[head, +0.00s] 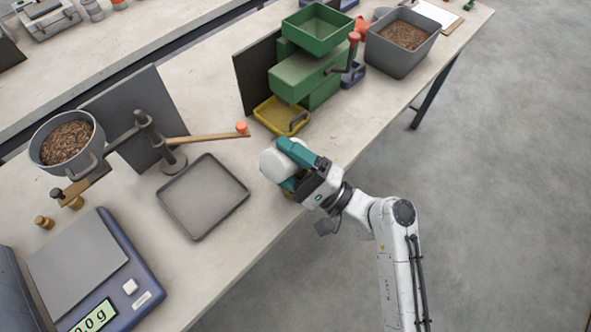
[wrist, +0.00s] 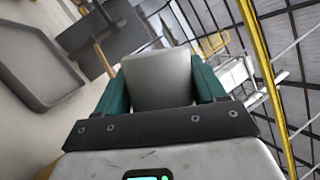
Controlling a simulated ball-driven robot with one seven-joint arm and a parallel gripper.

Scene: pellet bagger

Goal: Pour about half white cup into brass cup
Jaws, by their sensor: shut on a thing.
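The white cup (head: 273,166) is between the teal fingers of my gripper (head: 289,163), above the table's front edge. It looks tipped over to the left in the head view, and its contents cannot be seen. In the wrist view my gripper (wrist: 160,85) is shut on the white cup (wrist: 158,78), whose pale side fills the space between the fingers.
A grey tray (head: 203,197) lies left of the gripper. A wooden balance arm (head: 205,137) with a pellet-filled pot (head: 67,142) stands behind it. A scale (head: 95,270) is at lower left. A green machine (head: 305,75), a yellow tray (head: 281,116) and a grey bin (head: 402,42) stand behind.

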